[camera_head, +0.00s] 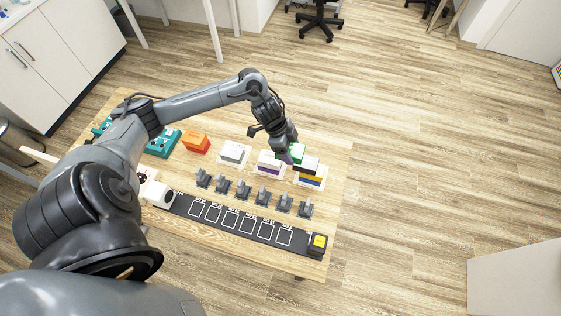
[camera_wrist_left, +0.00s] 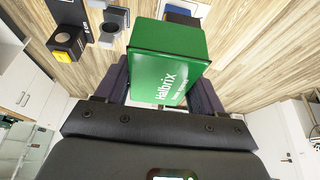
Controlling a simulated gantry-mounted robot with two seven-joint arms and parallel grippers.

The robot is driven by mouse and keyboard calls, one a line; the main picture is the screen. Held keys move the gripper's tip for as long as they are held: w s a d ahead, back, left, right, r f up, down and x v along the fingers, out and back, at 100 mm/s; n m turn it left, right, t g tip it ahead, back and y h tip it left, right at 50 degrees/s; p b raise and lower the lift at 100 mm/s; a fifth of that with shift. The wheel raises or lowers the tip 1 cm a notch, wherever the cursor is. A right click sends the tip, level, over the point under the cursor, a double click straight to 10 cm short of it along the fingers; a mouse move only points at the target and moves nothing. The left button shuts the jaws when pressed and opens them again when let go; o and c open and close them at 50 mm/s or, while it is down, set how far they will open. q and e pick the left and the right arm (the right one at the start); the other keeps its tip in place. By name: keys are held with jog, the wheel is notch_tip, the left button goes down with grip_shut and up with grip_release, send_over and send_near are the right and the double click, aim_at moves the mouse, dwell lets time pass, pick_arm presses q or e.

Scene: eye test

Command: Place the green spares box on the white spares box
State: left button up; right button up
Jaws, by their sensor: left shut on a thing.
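My left gripper (camera_head: 291,154) is shut on the green spares box (camera_head: 298,151) and holds it near the right-hand stack. In the left wrist view the green box (camera_wrist_left: 168,62), with white "Halbrix" lettering, sits between my two dark fingers. In the head view a white box (camera_head: 312,162) tops the right-hand stack, above dark, yellow and blue layers. Another white-topped box with purple below (camera_head: 268,163) stands just left of it. I cannot tell whether the green box touches the stack. My right gripper is not in view.
A grey-white box (camera_head: 234,152) and an orange box (camera_head: 196,141) stand further left on the wooden table (camera_head: 330,148). Several grey holders (camera_head: 242,190) line up before a dark strip (camera_head: 240,222) with white outlines. A yellow-topped button box (camera_head: 318,243) is at its right end.

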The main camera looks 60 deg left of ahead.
pick_arm(q)
jog(key=shift+w+d+f, duration=0.1)
jog(key=shift+d+f, duration=0.05)
jog(key=shift+d, duration=0.65)
jog(key=shift+d+f, duration=0.15)
jog(key=shift+f, duration=0.05)
send_over(270, 157)
jog(key=d, duration=0.1)
jog(key=f, duration=0.5)
jog(key=shift+w+d+f, duration=0.1)
jog(key=shift+w+f, duration=0.1)
jog(key=shift+f, duration=0.2)
jog(key=shift+s+a+f, duration=0.2)
jog(key=shift+a+f, duration=0.2)
jog(key=shift+a, duration=0.2)
notch_tip(270, 157, down, 4)
jog(key=shift+r, duration=0.2)
jog(key=shift+f, duration=0.15)
jog(key=shift+f+b, duration=0.1)
jog(key=shift+b, duration=0.2)
jog(key=o, duration=1.1)
